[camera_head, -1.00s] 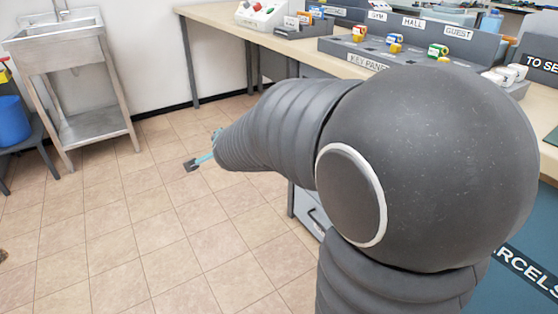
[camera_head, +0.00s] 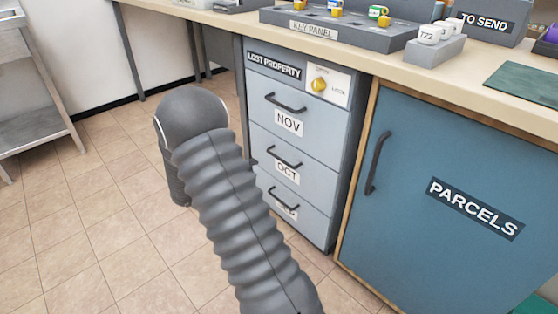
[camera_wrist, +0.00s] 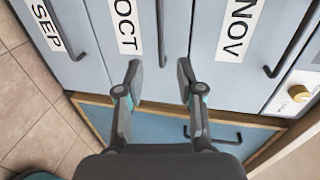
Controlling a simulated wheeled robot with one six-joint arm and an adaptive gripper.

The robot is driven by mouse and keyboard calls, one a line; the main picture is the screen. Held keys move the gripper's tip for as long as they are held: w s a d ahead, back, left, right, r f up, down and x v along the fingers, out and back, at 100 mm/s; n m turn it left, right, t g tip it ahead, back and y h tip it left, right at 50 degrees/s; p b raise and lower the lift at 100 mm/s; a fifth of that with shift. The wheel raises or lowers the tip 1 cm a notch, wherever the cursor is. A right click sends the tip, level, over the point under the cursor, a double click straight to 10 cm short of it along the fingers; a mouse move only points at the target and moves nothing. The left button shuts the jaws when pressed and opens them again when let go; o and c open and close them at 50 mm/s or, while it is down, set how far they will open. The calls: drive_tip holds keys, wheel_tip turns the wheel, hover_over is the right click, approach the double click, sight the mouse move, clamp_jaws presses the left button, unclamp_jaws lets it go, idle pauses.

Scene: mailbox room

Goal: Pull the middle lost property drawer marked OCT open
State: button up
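The middle lost property drawer (camera_head: 318,168) is light grey-blue and marked OCT, with a dark bar handle (camera_head: 284,157). It looks shut, flush with the NOV drawer above and the lowest drawer below. In the wrist view, turned sideways, the OCT drawer (camera_wrist: 178,75) is in the centre, and its handle (camera_wrist: 161,40) runs upright in the picture. My gripper (camera_wrist: 159,68) is open and empty. Its fingertips lie to either side of the handle's line, near its lower end. Whether they reach around the bar, I cannot tell.
The lowest drawer (camera_wrist: 55,30) reads SEP. A blue PARCELS cupboard (camera_head: 440,150) stands on the right. The counter (camera_head: 390,62) overhangs the drawers. Tiled floor (camera_head: 100,220) is free on the left.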

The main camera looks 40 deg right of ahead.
sight(279, 158)
drive_tip(key=x, duration=1.3)
drive_tip(key=shift+w+d, duration=0.15)
drive_tip(key=shift+d, duration=0.05)
clamp_jaws()
